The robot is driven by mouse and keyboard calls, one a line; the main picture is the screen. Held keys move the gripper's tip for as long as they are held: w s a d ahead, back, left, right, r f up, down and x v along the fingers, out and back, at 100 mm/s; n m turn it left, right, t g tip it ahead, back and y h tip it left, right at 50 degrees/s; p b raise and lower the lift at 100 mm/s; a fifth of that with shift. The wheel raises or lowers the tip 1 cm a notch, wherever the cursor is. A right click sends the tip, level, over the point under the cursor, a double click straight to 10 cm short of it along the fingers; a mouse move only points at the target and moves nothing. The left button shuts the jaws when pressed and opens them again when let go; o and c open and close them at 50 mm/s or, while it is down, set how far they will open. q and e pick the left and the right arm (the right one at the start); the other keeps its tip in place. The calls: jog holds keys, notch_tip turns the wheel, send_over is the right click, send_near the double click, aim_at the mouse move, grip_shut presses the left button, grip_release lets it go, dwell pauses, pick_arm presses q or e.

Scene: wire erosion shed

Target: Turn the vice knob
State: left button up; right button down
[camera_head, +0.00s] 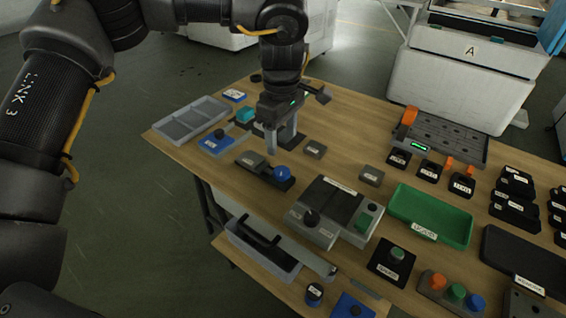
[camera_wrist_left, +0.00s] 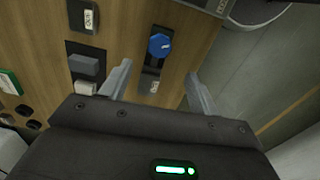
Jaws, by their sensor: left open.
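A blue round knob (camera_head: 282,172) sits on a small dark vice-like block (camera_head: 255,163) near the table's left front edge. In the left wrist view the knob (camera_wrist_left: 160,44) lies beyond the fingertips, roughly in line with the gap between them, on its dark base (camera_wrist_left: 152,70). My left gripper (camera_head: 281,146) is open, pointing down, just behind and above the knob. It also shows open and empty in the left wrist view (camera_wrist_left: 158,74). No contact with the knob is visible. My right gripper is out of view.
A small grey block (camera_head: 315,149) is right of my gripper. A grey two-part unit (camera_head: 318,205) and a green tray (camera_head: 430,215) stand to the right.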

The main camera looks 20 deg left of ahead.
aim_at(282, 171)
pick_arm(q)
notch_tip(282, 171, down, 9)
jog(key=shift+r, duration=0.1)
jog(key=shift+f, duration=0.75)
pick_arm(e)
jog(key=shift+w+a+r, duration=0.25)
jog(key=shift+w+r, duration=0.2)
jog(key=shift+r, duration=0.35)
pick_arm(q)
jog(key=shift+c, duration=0.2)
jog(key=c, duration=0.9)
